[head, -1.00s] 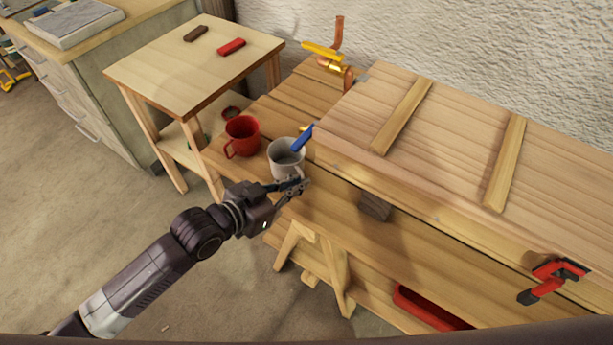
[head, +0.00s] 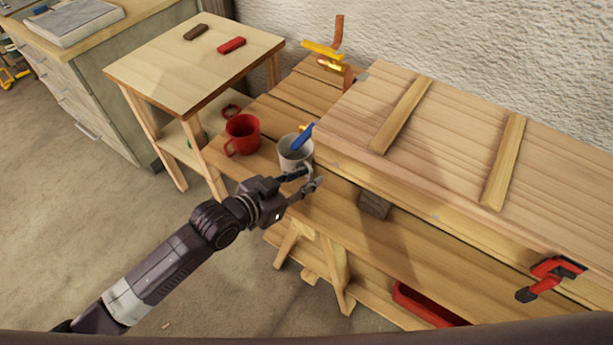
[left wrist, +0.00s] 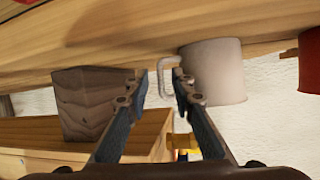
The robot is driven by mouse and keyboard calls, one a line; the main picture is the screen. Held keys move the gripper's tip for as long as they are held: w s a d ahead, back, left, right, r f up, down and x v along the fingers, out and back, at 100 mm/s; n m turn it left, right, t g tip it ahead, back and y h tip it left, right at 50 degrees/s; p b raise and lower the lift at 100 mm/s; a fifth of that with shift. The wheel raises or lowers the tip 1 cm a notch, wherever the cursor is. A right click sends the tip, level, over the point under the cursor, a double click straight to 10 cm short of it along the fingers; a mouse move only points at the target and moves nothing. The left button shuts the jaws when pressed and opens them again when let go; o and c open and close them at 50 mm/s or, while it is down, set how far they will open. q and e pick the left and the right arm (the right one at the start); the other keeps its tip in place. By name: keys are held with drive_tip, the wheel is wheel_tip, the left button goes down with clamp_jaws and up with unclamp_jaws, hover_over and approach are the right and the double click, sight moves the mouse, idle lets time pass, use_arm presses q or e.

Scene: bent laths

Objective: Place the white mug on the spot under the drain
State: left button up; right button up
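The white mug (head: 291,160) stands upright on the bench, against the front of the long wooden box, below the drain's blue lever (head: 302,136). The drain's outlet and the spot under it are hidden. The mug also shows in the left wrist view (left wrist: 218,72), with its handle (left wrist: 166,80) towards my gripper. My left gripper (head: 307,180) is in front of the mug. Its fingers are spread, one on each side of the handle in the left wrist view (left wrist: 163,80), with a visible gap. My right gripper is not in view.
A red mug (head: 242,134) stands left of the white mug. A dark wood block (head: 374,205) sits at the box's front, right of my gripper. A red clamp (head: 551,279) is at the far right. The bench front between block and clamp is clear.

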use_arm(q)
drive_tip(key=v, duration=1.2)
drive_tip(key=shift+r, duration=0.1)
